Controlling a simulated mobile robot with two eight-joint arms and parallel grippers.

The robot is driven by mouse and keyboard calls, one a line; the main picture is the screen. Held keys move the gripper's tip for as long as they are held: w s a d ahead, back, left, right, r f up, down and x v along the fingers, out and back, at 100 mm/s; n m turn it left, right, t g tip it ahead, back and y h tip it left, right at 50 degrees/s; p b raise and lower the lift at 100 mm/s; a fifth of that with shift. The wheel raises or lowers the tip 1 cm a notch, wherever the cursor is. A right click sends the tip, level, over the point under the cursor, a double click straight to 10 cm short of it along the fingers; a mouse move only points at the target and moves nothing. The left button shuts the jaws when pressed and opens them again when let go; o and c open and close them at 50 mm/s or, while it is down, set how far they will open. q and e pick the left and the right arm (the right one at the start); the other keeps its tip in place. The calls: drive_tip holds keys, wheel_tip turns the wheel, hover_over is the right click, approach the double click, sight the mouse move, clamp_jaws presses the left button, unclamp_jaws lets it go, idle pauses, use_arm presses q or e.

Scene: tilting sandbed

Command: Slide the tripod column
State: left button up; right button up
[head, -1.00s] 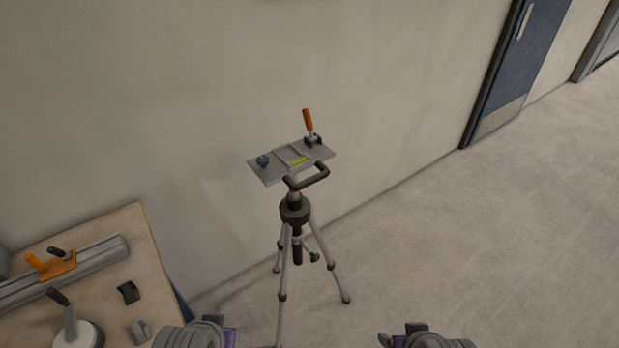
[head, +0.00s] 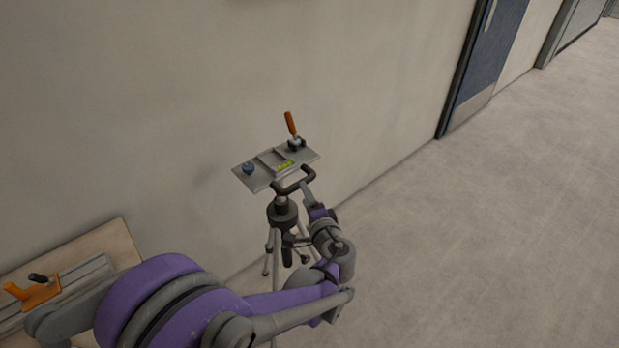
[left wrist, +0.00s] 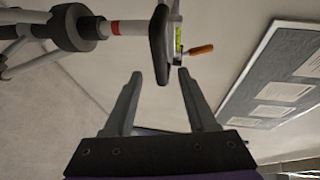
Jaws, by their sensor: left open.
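The tripod (head: 276,245) stands on the floor by the wall, partly hidden behind my left arm. Its short column (head: 281,202) rises from a dark collar (head: 282,215) and carries a grey plate (head: 255,182). A dark handle (head: 291,187) sticks out under the plate's near edge. My left gripper (head: 307,187) is open by the handle's right end. In the left wrist view, the handle (left wrist: 158,45) reaches down between the open fingertips (left wrist: 160,74). I cannot tell whether they touch it. My right gripper is out of view.
On the plate are a blue knob (head: 249,168), a yellow-green level (head: 285,165) and an orange-handled lever (head: 291,124). A wooden table (head: 110,240) stands at left, holding an orange-handled tool (head: 35,294). The floor at right is clear.

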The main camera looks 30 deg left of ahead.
use_arm(q)
drive_tip(key=x, duration=0.9)
drive_tip(key=shift+w+a+p, duration=0.15)
drive_tip(key=shift+a+p, duration=0.15)
drive_tip(key=shift+a, duration=0.1)
drive_tip(key=shift+f, duration=0.1)
clamp_jaws()
drive_tip(key=shift+d+f, duration=0.1)
idle(0.7)
